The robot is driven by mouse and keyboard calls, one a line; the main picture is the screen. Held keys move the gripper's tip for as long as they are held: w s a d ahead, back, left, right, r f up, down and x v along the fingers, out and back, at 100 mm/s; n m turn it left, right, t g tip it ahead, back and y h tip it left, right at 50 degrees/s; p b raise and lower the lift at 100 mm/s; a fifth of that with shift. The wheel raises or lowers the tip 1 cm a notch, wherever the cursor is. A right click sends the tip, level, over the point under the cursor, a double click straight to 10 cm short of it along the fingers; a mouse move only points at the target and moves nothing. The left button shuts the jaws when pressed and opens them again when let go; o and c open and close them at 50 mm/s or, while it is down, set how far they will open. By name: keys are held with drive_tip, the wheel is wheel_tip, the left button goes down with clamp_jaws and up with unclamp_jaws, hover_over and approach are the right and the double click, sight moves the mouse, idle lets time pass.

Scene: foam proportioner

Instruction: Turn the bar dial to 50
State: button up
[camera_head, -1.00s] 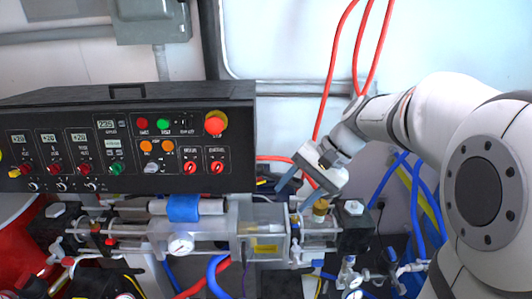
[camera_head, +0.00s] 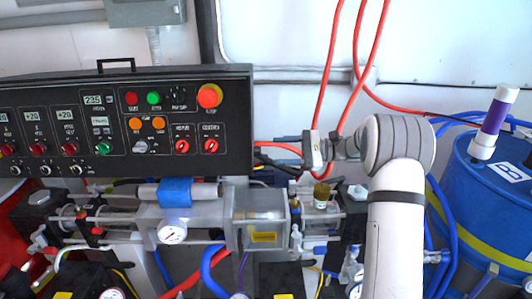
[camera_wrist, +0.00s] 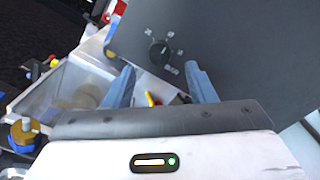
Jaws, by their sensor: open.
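A small black dial (camera_wrist: 159,50) with a pointer and white marks around it sits on a dark grey face in the wrist view. The marks are too small to read for certain. This face seems to be the right side of the black control panel (camera_head: 60,160), and the dial does not show in the head view. My gripper (camera_wrist: 160,76) is open and empty. Its two blue-grey fingers point toward the face, with the dial ahead and between them, apart from it. In the head view my gripper (camera_head: 288,146) is just right of the panel, pointing left.
Red hoses (camera_head: 328,70) hang behind my gripper. A blue drum (camera_head: 490,200) stands at the far right. A clear container (camera_wrist: 75,85) lies left of my fingers.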

sight(257, 152)
drive_tip(key=a, duration=0.5)
drive_tip(key=shift+a, duration=0.1)
drive_tip(key=c, duration=1)
drive_tip(key=shift+o, duration=0.2)
drive_tip(key=shift+p, duration=0.4)
